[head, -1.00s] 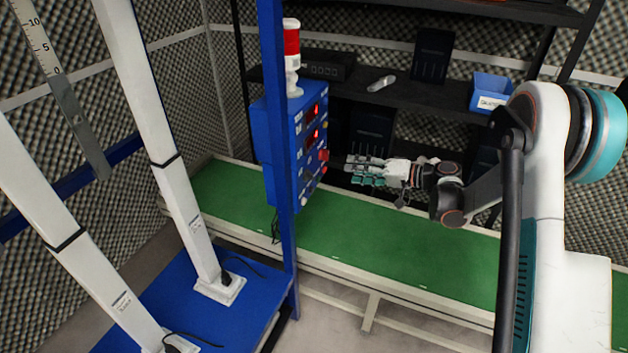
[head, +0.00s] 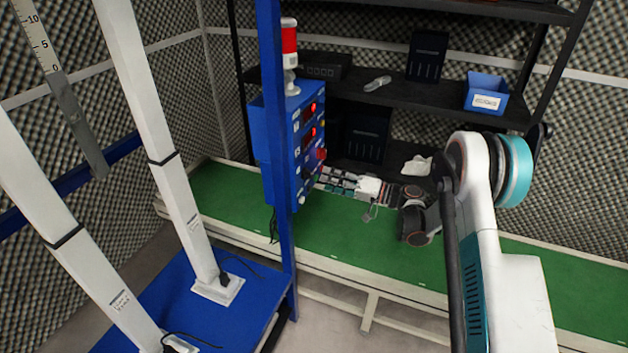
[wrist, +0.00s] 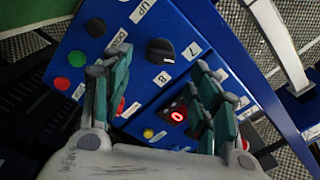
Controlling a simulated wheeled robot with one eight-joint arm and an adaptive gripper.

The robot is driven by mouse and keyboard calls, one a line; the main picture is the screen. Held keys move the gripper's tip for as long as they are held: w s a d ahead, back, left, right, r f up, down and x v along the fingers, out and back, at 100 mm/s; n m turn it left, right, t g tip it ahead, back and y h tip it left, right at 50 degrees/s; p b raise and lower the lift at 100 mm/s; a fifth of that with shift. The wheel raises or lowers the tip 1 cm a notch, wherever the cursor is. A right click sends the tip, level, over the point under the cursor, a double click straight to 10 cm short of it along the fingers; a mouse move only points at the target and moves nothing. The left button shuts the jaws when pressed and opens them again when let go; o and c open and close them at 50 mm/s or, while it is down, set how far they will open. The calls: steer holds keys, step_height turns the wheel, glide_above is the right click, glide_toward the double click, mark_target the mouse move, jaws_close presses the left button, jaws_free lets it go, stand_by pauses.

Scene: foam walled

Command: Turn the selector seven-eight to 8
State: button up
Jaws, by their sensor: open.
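The blue control panel (head: 279,150) is mounted on a blue post in the head view. In the wrist view its face (wrist: 140,100) is tilted. Contact with the knob is not visible.
Another black knob (wrist: 96,27), with UP and DOWN labels, sits beside the selector. Green (wrist: 76,58) and red (wrist: 61,84) buttons and a lit red display (wrist: 178,116) are nearby. The green conveyor (head: 345,235) lies under my arm; a shelf (head: 390,95) stands behind.

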mark_target(312, 175)
steer(key=b+x, duration=0.1)
steer(key=x, duration=0.5)
steer(key=c, duration=1.1)
